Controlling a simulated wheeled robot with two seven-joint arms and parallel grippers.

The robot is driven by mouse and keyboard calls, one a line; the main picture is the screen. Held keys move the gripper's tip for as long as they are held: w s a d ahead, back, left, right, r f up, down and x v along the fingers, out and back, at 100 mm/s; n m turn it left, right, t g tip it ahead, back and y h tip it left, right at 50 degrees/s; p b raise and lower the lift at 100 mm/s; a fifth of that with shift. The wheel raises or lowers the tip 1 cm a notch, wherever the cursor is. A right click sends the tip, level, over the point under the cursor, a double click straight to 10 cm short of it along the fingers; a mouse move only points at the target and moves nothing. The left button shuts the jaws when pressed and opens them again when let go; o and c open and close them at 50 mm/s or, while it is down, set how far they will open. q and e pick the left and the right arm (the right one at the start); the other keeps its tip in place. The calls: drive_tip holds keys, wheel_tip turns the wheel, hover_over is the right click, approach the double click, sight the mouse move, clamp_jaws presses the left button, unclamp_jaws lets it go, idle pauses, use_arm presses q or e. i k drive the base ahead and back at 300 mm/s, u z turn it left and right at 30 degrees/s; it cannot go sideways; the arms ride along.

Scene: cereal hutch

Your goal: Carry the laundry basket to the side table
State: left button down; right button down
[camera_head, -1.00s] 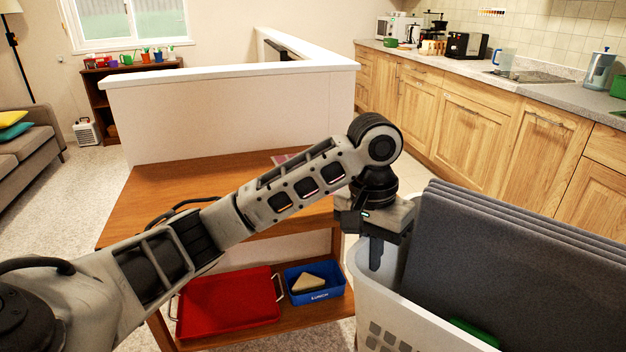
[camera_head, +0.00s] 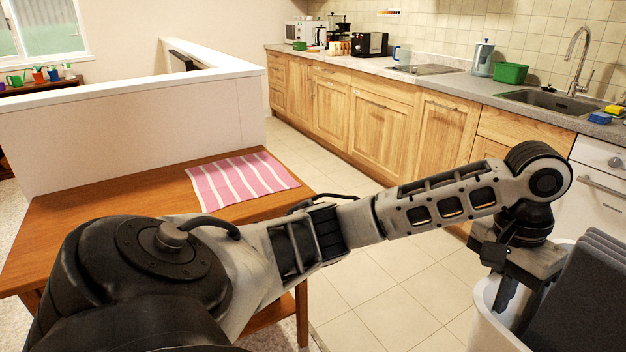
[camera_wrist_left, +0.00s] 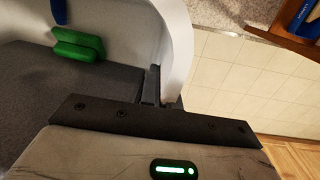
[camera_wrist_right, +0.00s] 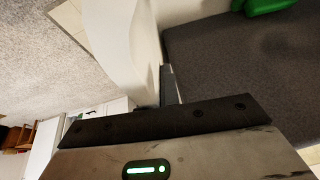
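The white laundry basket (camera_head: 484,317) is at the lower right of the head view, mostly cut off by the frame. My left gripper (camera_head: 512,302) is at its near-left rim. In the left wrist view its fingers (camera_wrist_left: 160,90) close around the white rim (camera_wrist_left: 179,55). In the right wrist view, my right gripper (camera_wrist_right: 158,92) has its fingers at the rim (camera_wrist_right: 118,40) on another side, apparently closed on it. The wooden side table (camera_head: 110,205) is at left, partly hidden by my left arm.
A pink striped cloth (camera_head: 240,180) lies on the table's right end. A white half wall (camera_head: 130,130) stands behind the table. Wooden kitchen cabinets (camera_head: 365,130) run along the back right. Tiled floor (camera_head: 375,290) between table and cabinets is clear.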

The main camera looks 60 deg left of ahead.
sight(110, 214)
drive_tip(key=u, duration=3.15)
